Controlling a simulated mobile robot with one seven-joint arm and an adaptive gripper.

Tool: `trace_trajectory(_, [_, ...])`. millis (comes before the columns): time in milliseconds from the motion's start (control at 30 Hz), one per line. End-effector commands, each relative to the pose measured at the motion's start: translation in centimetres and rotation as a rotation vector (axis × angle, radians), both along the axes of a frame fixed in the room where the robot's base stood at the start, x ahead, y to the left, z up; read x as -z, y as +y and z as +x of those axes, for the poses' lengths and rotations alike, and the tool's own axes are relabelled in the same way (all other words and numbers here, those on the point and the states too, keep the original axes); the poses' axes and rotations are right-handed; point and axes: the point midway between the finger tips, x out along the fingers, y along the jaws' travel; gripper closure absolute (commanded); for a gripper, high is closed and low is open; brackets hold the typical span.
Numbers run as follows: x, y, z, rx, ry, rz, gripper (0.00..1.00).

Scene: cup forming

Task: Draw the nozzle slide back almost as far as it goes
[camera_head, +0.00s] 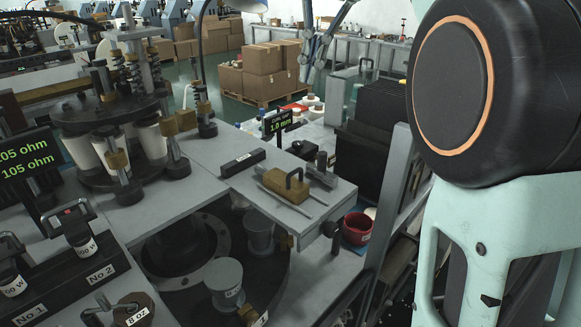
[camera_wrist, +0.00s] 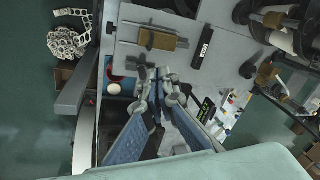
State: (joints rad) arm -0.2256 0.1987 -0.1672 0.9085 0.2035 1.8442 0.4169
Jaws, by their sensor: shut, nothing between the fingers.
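My gripper (camera_wrist: 157,78) is shut and empty, apart from the handle. In the head view part of my gripper (camera_head: 314,62) shows high up, behind and above the block. A grey cylinder fitting (camera_head: 322,176) sits beside the block, toward the back right.
A small display (camera_head: 278,122) reading about 1.0 mm stands behind the slide. A black labelled bar (camera_head: 242,163) lies left of the block. A red bowl (camera_head: 357,228) is below the right edge. A dark turntable with white cups (camera_head: 110,150) stands at left.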

Motion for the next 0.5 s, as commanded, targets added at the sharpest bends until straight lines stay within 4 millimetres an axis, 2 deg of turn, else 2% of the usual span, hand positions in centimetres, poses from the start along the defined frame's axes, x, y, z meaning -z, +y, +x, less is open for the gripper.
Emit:
trace_trajectory(33, [1.3,0.2,0.3,-0.079,-0.019,-0.008,1.0])
trace_trajectory(100, [2.4,0.6,0.7,-0.194,-0.049,-0.021,1.0])
trace_trajectory(500, [7.9,2.9,2.8,-0.818,-0.23,-0.116,1.0])
